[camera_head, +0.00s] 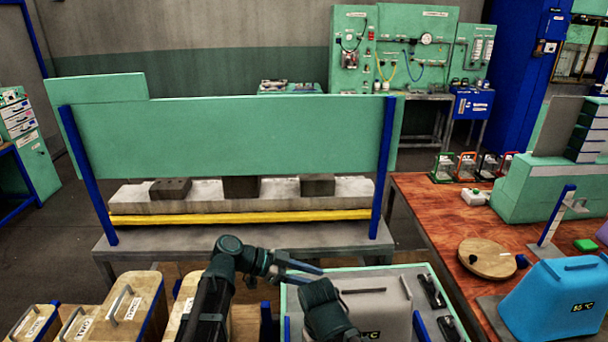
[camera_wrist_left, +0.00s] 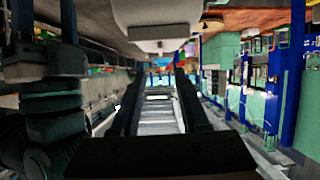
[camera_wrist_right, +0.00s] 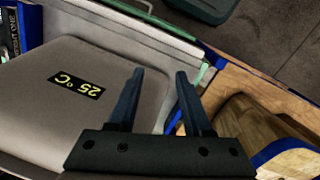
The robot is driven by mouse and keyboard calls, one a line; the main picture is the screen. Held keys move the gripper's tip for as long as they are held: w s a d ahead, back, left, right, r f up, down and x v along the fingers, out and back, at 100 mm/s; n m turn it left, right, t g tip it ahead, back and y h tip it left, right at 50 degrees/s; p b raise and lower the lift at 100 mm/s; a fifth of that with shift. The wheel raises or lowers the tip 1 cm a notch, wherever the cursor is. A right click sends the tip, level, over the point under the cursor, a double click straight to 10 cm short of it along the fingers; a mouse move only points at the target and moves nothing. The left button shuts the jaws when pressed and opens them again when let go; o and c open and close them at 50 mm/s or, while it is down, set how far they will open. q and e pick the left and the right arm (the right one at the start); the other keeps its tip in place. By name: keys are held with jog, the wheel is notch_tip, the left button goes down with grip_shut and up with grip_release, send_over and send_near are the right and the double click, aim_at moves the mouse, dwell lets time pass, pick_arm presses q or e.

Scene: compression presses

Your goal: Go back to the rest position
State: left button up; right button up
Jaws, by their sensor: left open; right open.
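My left gripper (camera_head: 316,277) is open and empty, in front of the green and blue press, its fingers pointing right in the head view. In the left wrist view its fingers (camera_wrist_left: 158,75) stand apart with nothing between them. My right gripper is open and empty in the right wrist view (camera_wrist_right: 160,72), its fingers over the edge of a grey container (camera_wrist_right: 130,75) with a 25 °C label. In the head view a dark arm part stands beside that container (camera_head: 378,300) and the right fingers cannot be made out.
A press with a green panel (camera_head: 235,135) stands ahead, grey blocks (camera_head: 318,185) under it. Wooden bins (camera_head: 125,310) are at the lower left. A red-brown table (camera_head: 445,235) at right holds a blue 50 °C container (camera_head: 550,300) and a round wooden disc (camera_head: 487,258).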

pick_arm(q)
jog(key=s+a+f+n+y, duration=0.4)
jog(key=a+f+n+y, duration=0.3)
jog(key=a+n, duration=0.25)
jog(key=s+a+f+n+y, duration=0.4)
jog(key=a+f+n+y, duration=0.3)
jog(key=a, duration=0.4)
jog(key=s+d+m, duration=0.1)
jog(key=s+d, duration=0.2)
jog(key=d, duration=0.2)
jog(key=s+d+r+m, duration=0.1)
jog(key=s+d+m, duration=0.1)
jog(key=d, duration=0.4)
jog(key=shift+s+g, duration=0.3)
jog(key=shift+s, duration=0.1)
jog(key=shift+d, duration=0.1)
